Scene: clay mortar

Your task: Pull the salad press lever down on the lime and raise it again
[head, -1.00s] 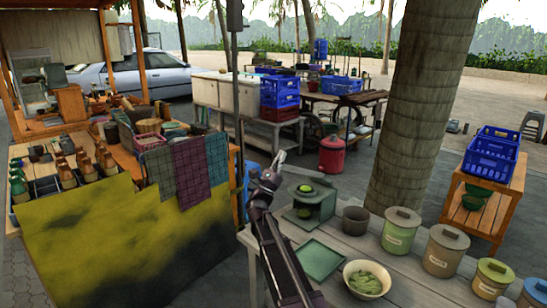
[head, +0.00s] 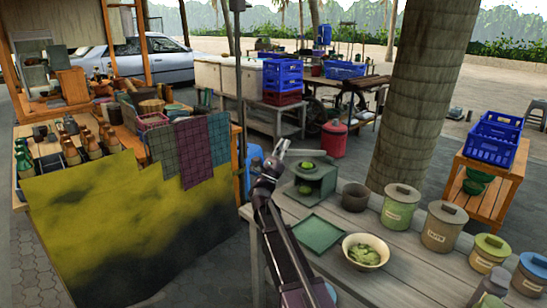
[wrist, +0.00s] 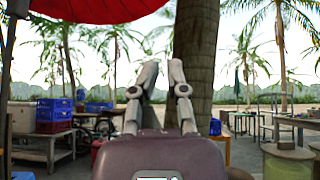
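The green box-like salad press (head: 325,178) stands on the grey wooden table's far left part. A small round green thing, seemingly the lime (head: 304,189), shows in its front opening. Another light green round piece shows on its top. I cannot make out the lever clearly. My gripper (head: 282,146) is up beside the press, to its left in the head view, apparently apart from it. In the wrist view, its two fingers (wrist: 163,68) are parted with nothing between them; the press does not show there.
A green square tray (head: 317,232), a bowl of green leaves (head: 366,251), a dark cup (head: 355,196) and several lidded canisters (head: 400,206) stand on the grey table (head: 410,270). A tree trunk (head: 425,100) rises behind. A cloth-draped stall (head: 95,225) is at left.

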